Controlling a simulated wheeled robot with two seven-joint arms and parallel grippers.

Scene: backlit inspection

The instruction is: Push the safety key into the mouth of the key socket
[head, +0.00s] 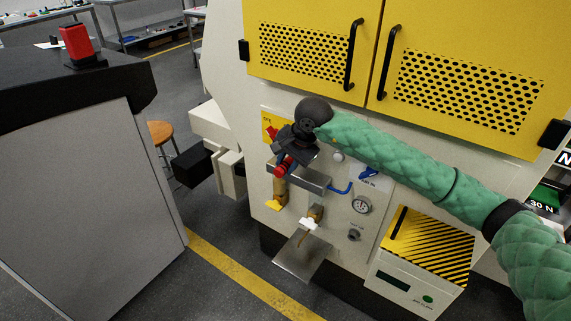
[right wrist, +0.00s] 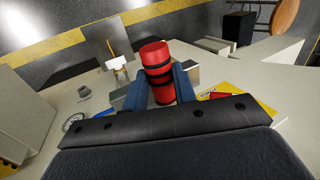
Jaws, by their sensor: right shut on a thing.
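The safety key seems to be the red cylinder with black bands (right wrist: 157,62) in the right wrist view. Its red end (head: 281,170) shows below the gripper in the head view. My right gripper (head: 286,158) is shut on it, with the blue fingers on either side in the right wrist view (right wrist: 160,88). The key is tilted, by the left end of a steel bracket (head: 300,178) on the machine front. I cannot make out the mouth of the key socket, nor whether the key touches anything. My left gripper is not in view.
A yellow plate with a red part (head: 272,132) is beside the gripper. Below are brass fittings (head: 281,190), a steel tray (head: 300,256), a blue handle (head: 341,188) and a gauge (head: 361,205). Yellow doors (head: 465,60) are above. A grey cabinet (head: 90,200) stands left, across open floor.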

